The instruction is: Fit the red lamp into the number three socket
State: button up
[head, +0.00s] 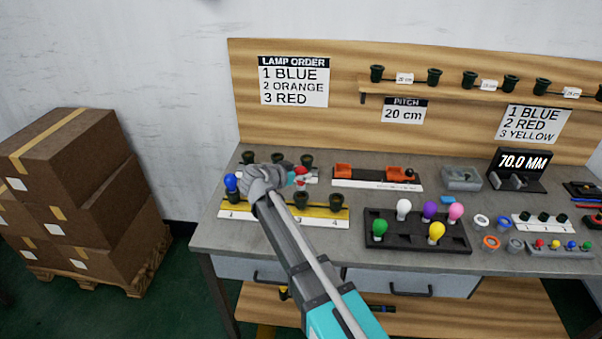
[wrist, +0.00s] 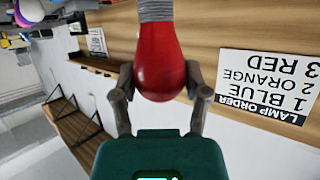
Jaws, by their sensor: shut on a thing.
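The red lamp (wrist: 160,55) is between the two fingertips of my gripper (wrist: 160,78) in the wrist view, its grey threaded base pointing away from the palm. In the head view my gripper (head: 297,178) is above the yellow socket board (head: 262,213), and only a little red of the lamp (head: 302,171) shows. The number three socket (head: 309,201), dark and empty-looking, is just below and right of the gripper. The number four socket (head: 336,201) stands to its right. A blue lamp (head: 231,183) is in socket one. My arm hides the socket two area.
A row of dark sockets (head: 307,160) stands behind the board. An orange fixture (head: 343,171) lies right of it. A black tray (head: 374,213) with several coloured lamps is at the right. The lamp order sign (head: 294,81) reads 1 blue, 2 orange, 3 red.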

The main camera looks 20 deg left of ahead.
aim_at(300, 182)
jog(key=shift+f+b, duration=0.5)
jog(key=shift+f, duration=0.2)
jog(key=shift+f+b, duration=1.3)
dwell(1.9)
jog(key=o, duration=1.1)
jog(key=shift+r, duration=0.15)
jog(key=shift+r+p, duration=4.05)
jog(key=shift+p, duration=0.15)
jog(key=shift+d, duration=0.1)
